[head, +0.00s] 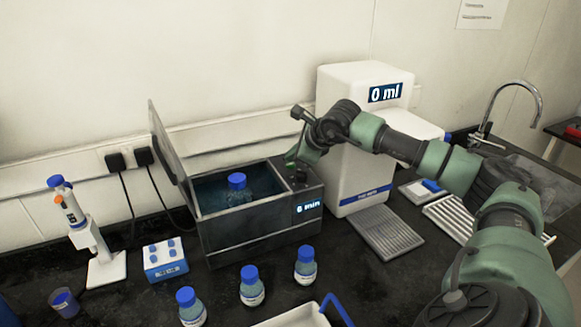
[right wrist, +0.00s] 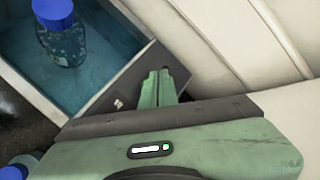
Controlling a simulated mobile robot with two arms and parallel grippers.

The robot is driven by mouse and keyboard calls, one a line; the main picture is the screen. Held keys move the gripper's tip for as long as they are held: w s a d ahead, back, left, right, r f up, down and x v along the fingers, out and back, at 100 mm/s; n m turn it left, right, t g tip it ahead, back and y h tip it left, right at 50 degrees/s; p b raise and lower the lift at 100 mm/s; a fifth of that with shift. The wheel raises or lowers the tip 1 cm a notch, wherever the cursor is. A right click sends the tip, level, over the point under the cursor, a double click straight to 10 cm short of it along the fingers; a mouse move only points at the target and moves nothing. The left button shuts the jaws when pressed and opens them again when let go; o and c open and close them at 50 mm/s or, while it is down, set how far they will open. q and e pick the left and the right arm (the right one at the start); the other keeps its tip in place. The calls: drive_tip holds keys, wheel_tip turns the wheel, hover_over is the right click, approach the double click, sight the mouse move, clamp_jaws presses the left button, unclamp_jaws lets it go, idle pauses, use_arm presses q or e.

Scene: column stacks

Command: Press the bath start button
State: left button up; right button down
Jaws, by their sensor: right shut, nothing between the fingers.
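The water bath (head: 250,239) is a dark grey box with its lid (head: 172,150) raised at the left. A bottle with a blue cap (head: 237,180) stands in its water; it also shows in the right wrist view (right wrist: 62,40). A control panel with a small lit display (head: 309,207) is at the bath's right end; its digits are hard to read. My right gripper (head: 291,158) is shut and empty, its fingertips over the top of this panel. In the right wrist view the fingertips (right wrist: 161,74) cover part of the panel, and I cannot make out the start button or any contact. My left gripper is out of view.
A white dispenser (head: 345,100) reading "0 ml" stands close right of the bath, behind my right arm. Several blue-capped bottles (head: 250,287) stand in front. A pipette stand (head: 105,268) and a blue-white rack (head: 165,262) are at the left.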

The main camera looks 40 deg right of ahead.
sight(293, 165)
drive_tip(key=shift+f+b, duration=0.45)
drive_tip(key=shift+b, duration=0.1)
idle(0.8)
idle(0.3)
drive_tip(key=shift+r+p, duration=0.4)
drive_tip(key=shift+r, duration=0.45)
drive_tip(key=shift+r+p, duration=1.6)
drive_tip(key=shift+r, duration=1)
drive_tip(key=shift+s+f, duration=0.1)
drive_tip(key=shift+f, duration=0.1)
